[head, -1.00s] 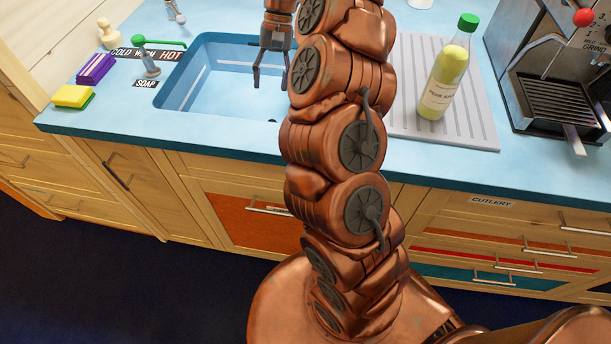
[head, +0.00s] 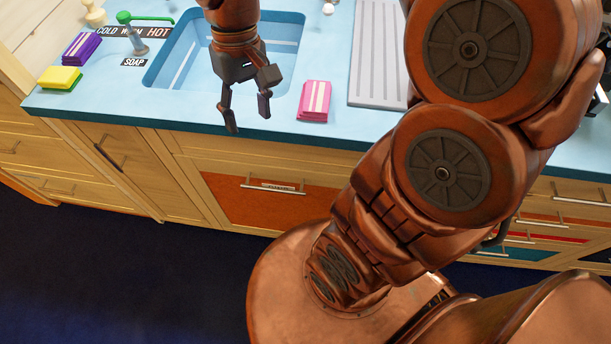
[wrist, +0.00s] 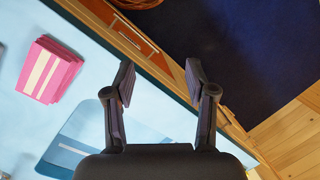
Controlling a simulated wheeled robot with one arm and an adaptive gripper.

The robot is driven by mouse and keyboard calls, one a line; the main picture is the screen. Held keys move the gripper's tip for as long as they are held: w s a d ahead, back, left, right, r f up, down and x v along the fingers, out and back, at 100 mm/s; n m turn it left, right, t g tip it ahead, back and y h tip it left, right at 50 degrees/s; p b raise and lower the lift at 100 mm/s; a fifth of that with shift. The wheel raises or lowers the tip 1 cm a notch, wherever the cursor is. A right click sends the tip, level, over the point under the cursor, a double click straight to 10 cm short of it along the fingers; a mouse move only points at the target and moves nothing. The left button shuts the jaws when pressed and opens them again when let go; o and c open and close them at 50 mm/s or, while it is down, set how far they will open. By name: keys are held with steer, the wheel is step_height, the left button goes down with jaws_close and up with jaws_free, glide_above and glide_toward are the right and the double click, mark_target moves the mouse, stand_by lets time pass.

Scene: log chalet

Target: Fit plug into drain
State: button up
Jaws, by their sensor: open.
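My gripper (head: 247,121) is open and empty above the front edge of the blue sink (head: 185,72), tilted downward. In the wrist view its two fingers (wrist: 160,68) are apart with nothing between them, over the counter edge. The sink also shows in the wrist view (wrist: 72,148), partly behind the gripper. I cannot make out the drain; my gripper covers part of the basin. I cannot identify the plug for certain. A small whitish object (head: 328,9) stands behind the sink, too small to tell what it is.
A grey draining board (head: 376,60) lies right, partly behind my arm.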

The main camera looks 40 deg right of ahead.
steer(key=s+f, duration=0.2)
steer(key=s, duration=0.5)
steer(key=s+d+f+h, duration=0.1)
steer(key=s+f, duration=0.2)
steer(key=s, duration=0.4)
steer(key=shift+s+d+h, duration=0.25)
steer(key=shift+h, duration=0.05)
step_height(320, 180, up, 4)
steer(key=p, duration=0.4)
steer(key=shift+r, duration=0.1)
